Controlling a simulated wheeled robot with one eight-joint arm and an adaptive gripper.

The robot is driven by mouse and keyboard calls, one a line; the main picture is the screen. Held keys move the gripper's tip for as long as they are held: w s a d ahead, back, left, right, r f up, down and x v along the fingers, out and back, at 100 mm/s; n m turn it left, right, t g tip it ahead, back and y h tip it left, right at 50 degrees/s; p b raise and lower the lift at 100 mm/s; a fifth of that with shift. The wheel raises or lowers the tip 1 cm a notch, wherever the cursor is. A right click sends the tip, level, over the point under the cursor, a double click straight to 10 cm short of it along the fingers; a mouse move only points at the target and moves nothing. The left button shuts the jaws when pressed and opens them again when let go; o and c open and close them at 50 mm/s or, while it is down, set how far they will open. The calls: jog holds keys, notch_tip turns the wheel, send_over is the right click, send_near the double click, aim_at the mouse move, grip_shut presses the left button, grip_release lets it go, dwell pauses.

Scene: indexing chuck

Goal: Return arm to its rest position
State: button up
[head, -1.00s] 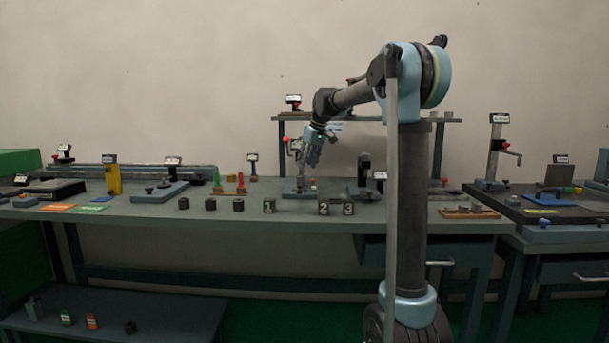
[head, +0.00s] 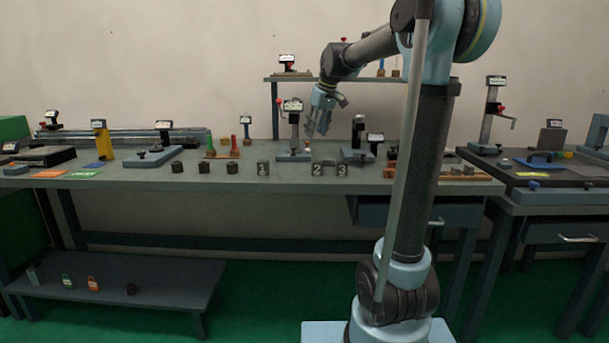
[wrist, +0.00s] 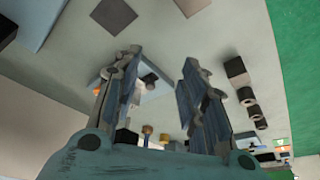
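My gripper (head: 320,130) hangs at the end of my raised arm, above the back of the bench and just right of a labelled upright fixture (head: 293,136) on a light blue base. In the wrist view my gripper (wrist: 162,60) has its two fingers spread apart with nothing held between them. A light blue base with a dark block on it (wrist: 150,79) shows beyond and between the fingers, some distance below. The fixture stands upright and apart from my gripper in the head view.
The bench (head: 240,190) carries several dark blocks in a row and numbered blocks (head: 263,169) near its front. A raised shelf (head: 350,78) stands behind my gripper. A low shelf (head: 150,275) is at lower left. A second bench (head: 530,195) with a crank stand is at right.

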jog(key=s+d+f+m, duration=0.1)
jog(key=s+d+f, duration=0.25)
jog(key=s, duration=0.35)
jog(key=s+d+f+m+h, duration=0.1)
jog(key=s+d+f, duration=0.25)
jog(key=s, duration=0.35)
jog(key=s+d+f+m, duration=0.2)
jog(key=s+d+f, duration=0.15)
jog(key=s, duration=0.35)
jog(key=s+d+f+m+g+h, duration=0.1)
jog(key=s+d+f+m, duration=0.2)
jog(key=s+f, duration=1.4)
jog(key=shift+s+d+f, duration=0.35)
jog(key=shift+d+f, duration=0.05)
jog(key=shift+d, duration=0.25)
jog(key=shift+w, duration=0.1)
jog(key=shift+w+f, duration=0.2)
jog(key=shift+w, duration=0.15)
